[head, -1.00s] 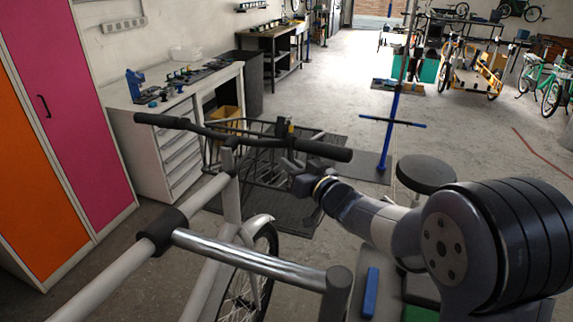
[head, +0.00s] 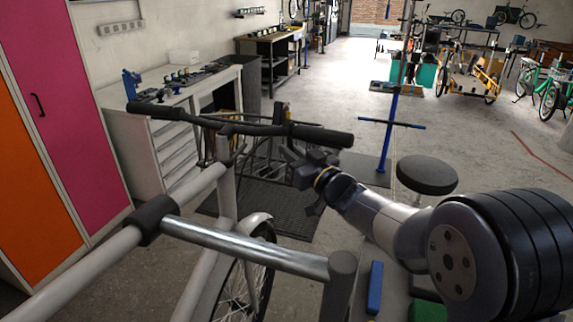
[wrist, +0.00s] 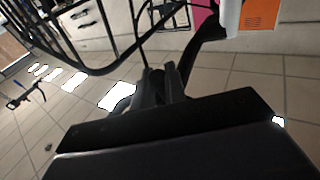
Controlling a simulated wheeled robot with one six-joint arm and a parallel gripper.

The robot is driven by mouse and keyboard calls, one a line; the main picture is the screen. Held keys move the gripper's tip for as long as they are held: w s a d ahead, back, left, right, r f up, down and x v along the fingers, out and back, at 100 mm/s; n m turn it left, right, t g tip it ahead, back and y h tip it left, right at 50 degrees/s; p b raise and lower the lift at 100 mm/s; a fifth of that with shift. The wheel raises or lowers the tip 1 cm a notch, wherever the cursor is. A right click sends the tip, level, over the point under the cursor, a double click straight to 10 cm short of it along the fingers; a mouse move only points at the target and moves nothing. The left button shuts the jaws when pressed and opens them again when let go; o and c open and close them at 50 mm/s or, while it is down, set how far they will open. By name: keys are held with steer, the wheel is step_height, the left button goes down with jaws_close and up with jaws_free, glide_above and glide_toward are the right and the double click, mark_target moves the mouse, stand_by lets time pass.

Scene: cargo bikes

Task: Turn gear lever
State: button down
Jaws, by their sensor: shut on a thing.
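The bike's handlebar (head: 232,128) crosses the head view, with a black right grip (head: 322,137). My gripper (head: 292,153) is just below the inner end of that grip, against the underside of the bar. In the wrist view my gripper's dark fingers (wrist: 162,86) are close together on a small dark part at the bar, the gear lever. The lever is mostly hidden by the fingers and too dark to make out its shape or angle. The bar also shows in the wrist view, running up to the right.
The bike's pale frame with its shiny tube (head: 245,250) lies close in front, left of my arm. A black stool (head: 427,174) and a blue stand (head: 390,135) are to the right. A workbench (head: 165,130) stands at the left.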

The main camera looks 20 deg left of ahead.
steer(key=shift+w+r+n+b, duration=0.2)
steer(key=shift+n+b, duration=0.1)
steer(key=shift+n, duration=0.1)
steer(key=shift+a, duration=0.1)
steer(key=c, duration=1.5)
jaws_free()
steer(key=shift+a+f+y, duration=0.1)
steer(key=shift+y, duration=0.2)
steer(key=shift+o, duration=0.2)
steer(key=b+v, duration=0.1)
steer(key=v, duration=1)
steer(key=shift+b, duration=0.35)
steer(key=shift+s, duration=0.15)
